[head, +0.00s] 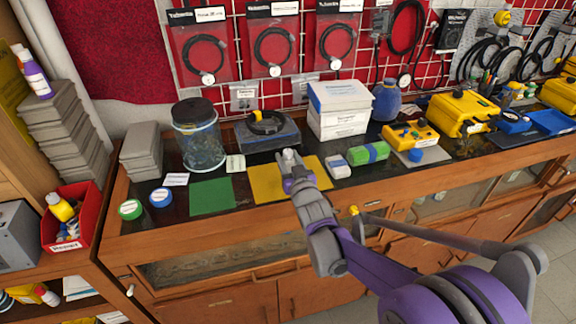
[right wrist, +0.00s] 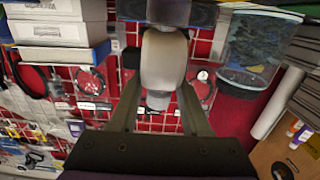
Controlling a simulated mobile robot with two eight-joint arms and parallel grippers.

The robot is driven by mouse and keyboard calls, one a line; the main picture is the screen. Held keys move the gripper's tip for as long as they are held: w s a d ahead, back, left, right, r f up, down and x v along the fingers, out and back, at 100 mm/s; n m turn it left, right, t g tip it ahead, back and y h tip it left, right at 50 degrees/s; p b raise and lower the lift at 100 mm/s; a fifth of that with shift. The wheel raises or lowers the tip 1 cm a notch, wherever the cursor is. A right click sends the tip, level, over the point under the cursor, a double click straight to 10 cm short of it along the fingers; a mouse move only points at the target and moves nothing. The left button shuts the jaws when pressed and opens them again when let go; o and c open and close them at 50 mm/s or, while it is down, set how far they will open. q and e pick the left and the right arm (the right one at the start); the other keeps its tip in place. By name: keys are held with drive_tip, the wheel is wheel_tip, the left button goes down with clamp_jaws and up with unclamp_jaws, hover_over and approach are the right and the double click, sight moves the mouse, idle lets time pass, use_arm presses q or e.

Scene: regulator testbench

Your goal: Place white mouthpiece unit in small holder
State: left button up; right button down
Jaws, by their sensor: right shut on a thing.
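My right gripper (head: 290,172) reaches over the yellow mat and is shut on the white mouthpiece unit (head: 289,155). In the right wrist view the unit (right wrist: 164,68) is a rounded, off-white piece between the two fingers (right wrist: 160,112). In the head view a dark blue-grey box (head: 284,138) with a black and yellow ring-shaped item on top stands just behind the gripper; part of it shows in the right wrist view (right wrist: 198,14). I cannot tell which thing is the small holder. My left gripper is not in view.
A clear jar with a black lid (head: 198,135) stands left of the box. White boxes (head: 340,106) stand to its right. A green mat (head: 212,196) and a yellow mat (head: 264,186) lie at the front edge.

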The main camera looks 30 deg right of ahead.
drive_tip(key=shift+f, duration=0.8)
drive_tip(key=shift+f, duration=0.2)
drive_tip(key=shift+c, duration=1.8)
unclamp_jaws()
drive_tip(key=shift+r, duration=0.1)
